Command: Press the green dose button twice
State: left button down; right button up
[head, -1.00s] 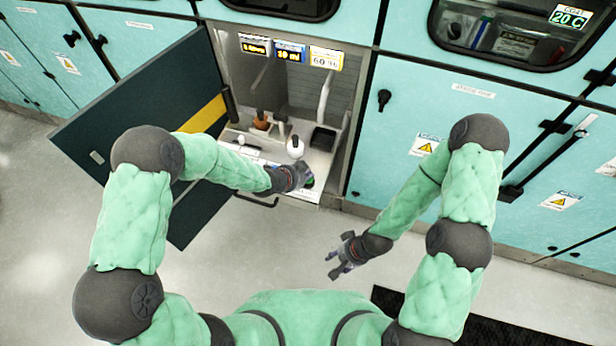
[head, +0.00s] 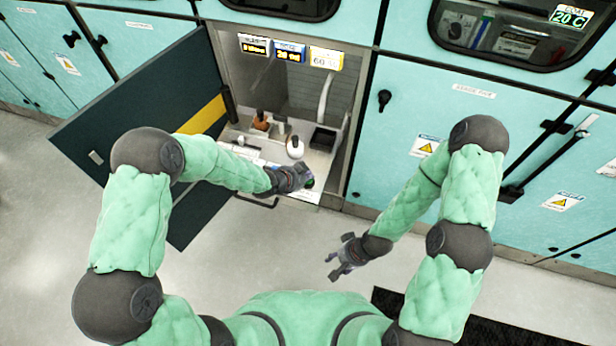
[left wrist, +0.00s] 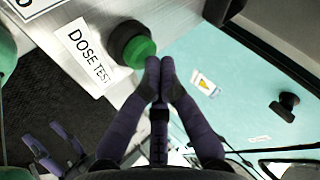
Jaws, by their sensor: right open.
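The green dose button (left wrist: 138,50) sits on a dark round base next to a white label reading DOSE TEST (left wrist: 86,54), at the counter's front edge. In the head view it is mostly hidden by my left gripper (head: 306,179). In the left wrist view my left gripper's two fingertips (left wrist: 160,64) are together with nothing between them, right beside the button's edge. I cannot tell whether they touch it. My right gripper (head: 338,262) is open and empty over the floor, away from the counter. It also shows in the left wrist view (left wrist: 52,150).
The open cabinet holds a white round-bodied vessel (head: 295,147), a brown bottle (head: 261,121) and a dark tray (head: 323,138). Three small displays hang above; the middle display (head: 290,53) seems to read 20. A dark open door (head: 120,130) stands left.

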pick_arm(q)
jog(key=shift+r+p, duration=0.45)
jog(key=shift+r, duration=0.45)
jog(key=shift+r, duration=0.1)
jog(key=shift+r+p, duration=1.65)
jog(key=shift+r, duration=0.8)
jog(key=shift+f, duration=0.1)
